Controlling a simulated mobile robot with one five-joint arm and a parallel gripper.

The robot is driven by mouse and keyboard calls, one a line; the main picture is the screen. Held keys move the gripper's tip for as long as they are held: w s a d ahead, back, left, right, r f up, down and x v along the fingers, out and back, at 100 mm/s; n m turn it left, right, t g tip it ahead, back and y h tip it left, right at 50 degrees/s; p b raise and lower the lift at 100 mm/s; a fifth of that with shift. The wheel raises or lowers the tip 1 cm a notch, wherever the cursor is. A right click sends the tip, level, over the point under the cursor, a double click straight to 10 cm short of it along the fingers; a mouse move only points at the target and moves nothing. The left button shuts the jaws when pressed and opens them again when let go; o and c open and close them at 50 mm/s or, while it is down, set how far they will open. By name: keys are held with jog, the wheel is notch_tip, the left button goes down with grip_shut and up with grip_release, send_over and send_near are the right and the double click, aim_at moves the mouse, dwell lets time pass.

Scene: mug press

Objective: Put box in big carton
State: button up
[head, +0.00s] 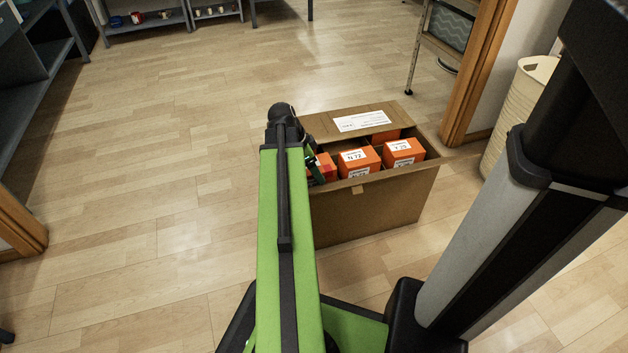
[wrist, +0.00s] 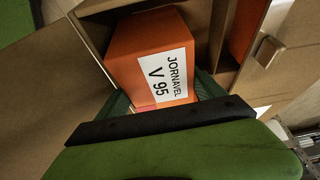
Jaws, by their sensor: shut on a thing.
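The big carton (head: 375,212) is brown cardboard, open at the top, standing on the floor in the middle of the head view. The box is orange with a white label reading JORNAVEL V 95; it fills the middle of the wrist view (wrist: 140,45). My gripper (wrist: 165,95) is shut on this box, with a dark green finger at each side. The box is down inside the left end of the carton, between cardboard walls. Its underside is hidden, so I cannot tell whether it rests on the carton's bottom. In the head view my arm hides part of it.
Other orange boxes, one labelled N 72 (head: 359,162) and another beside it (head: 403,152), stand in the carton. A flap with a white label (head: 362,121) is folded out at the back. A cream basket (head: 515,115) and wooden door frame (head: 480,70) are right. Floor at left is clear.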

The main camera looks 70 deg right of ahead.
notch_tip(320, 180, down, 4)
jog(key=b, duration=0.3)
jog(key=shift+r, duration=0.35)
jog(key=shift+f, duration=0.1)
jog(key=o, duration=1.4)
jog(key=shift+o, duration=0.2)
jog(key=shift+r+p, duration=0.3)
jog(key=shift+p, duration=0.1)
jog(key=p+v, duration=1.1)
jog(key=v, duration=0.1)
jog(key=shift+f, duration=0.2)
